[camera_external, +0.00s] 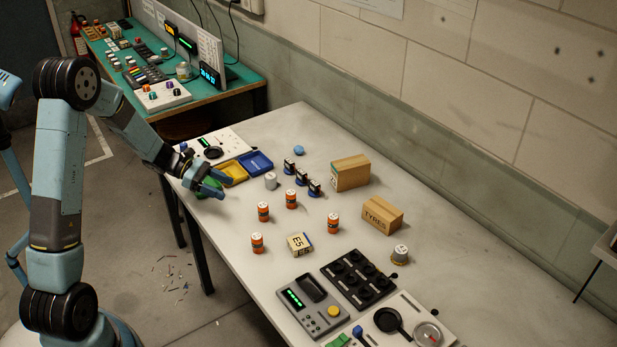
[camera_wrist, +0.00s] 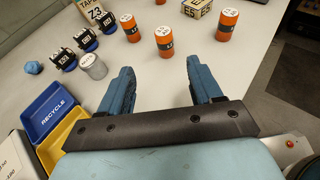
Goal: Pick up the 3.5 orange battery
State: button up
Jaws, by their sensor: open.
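Several orange batteries with white tops stand upright on the white bench. In the external view one is nearest my gripper (camera_external: 263,212), one is behind it (camera_external: 291,200), one is farther right (camera_external: 333,224) and one is at the front edge (camera_external: 257,244). The wrist view shows orange batteries at left (camera_wrist: 131,29), centre (camera_wrist: 164,42) and right (camera_wrist: 227,26), with another cut off at the top. The numbers on their tops are too small to read surely. My gripper (camera_external: 222,184) is open and empty, over the bench's left part; its fingers (camera_wrist: 162,78) point toward the batteries without touching them.
A grey cylinder (camera_external: 271,182) and several blue-and-black units (camera_external: 302,178) stand behind the batteries. Yellow (camera_external: 234,172) and blue (camera_external: 256,162) trays lie beside my gripper.

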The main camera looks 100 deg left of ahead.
send_near(263, 212)
jog(key=w+a, duration=0.1)
jog(key=w+a+f, duration=0.1)
jog(key=shift+w, duration=0.3)
jog(key=shift+d+x, duration=0.15)
jog(key=shift+x, duration=1.15)
jog(key=shift+d+x, duration=0.15)
jog(key=shift+x, duration=1.15)
jog(key=shift+r, duration=0.15)
grip_shut()
